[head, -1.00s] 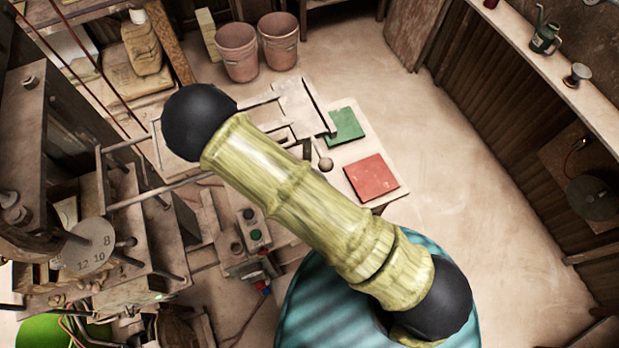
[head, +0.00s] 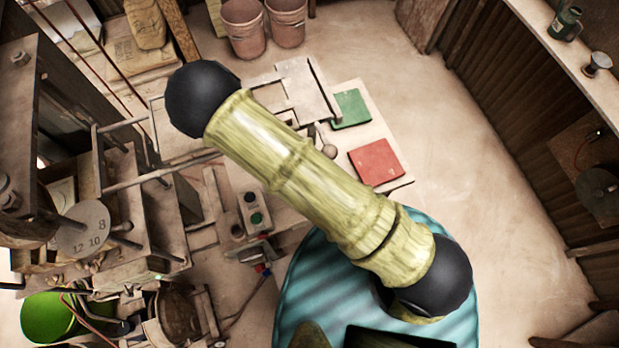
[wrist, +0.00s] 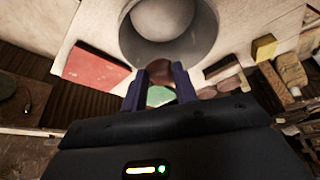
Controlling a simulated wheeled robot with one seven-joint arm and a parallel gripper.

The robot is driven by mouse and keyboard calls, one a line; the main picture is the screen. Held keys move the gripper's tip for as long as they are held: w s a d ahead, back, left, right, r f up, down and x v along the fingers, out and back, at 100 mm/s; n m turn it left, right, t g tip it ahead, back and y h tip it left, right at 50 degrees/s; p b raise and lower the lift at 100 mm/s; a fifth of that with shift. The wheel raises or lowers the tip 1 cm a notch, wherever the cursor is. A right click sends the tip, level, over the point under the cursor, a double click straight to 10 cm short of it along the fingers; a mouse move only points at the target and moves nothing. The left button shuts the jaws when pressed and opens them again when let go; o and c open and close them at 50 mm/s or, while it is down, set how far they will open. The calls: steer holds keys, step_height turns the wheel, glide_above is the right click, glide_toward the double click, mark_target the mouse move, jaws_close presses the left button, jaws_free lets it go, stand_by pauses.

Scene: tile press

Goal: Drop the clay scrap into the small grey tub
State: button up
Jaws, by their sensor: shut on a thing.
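In the wrist view my gripper (wrist: 160,83) is shut on a reddish-brown lump, the clay scrap (wrist: 159,76), held between its two dark blue fingers. The small grey tub (wrist: 204,48) is round and sits at the top of that view, just beyond the fingertips. The scrap overlaps the tub's near rim in the picture; I cannot tell whether it is over the opening. In the head view my arm hides the gripper, and I cannot make out the scrap or tub there.
A red tile (head: 376,162) and a green tile (head: 350,109) lie on the pale table. A press with rods and a numbered dial (head: 84,230) stands at the left. Two pinkish buckets (head: 244,27) stand at the back. Open floor lies to the right.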

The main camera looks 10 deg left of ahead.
step_height(320, 180, down, 4)
steer(key=shift+d+f+b, duration=0.1)
steer(key=shift+d+b, duration=0.05)
steer(key=shift+b, duration=1)
steer(key=shift+s, duration=0.1)
steer(key=o, duration=1)
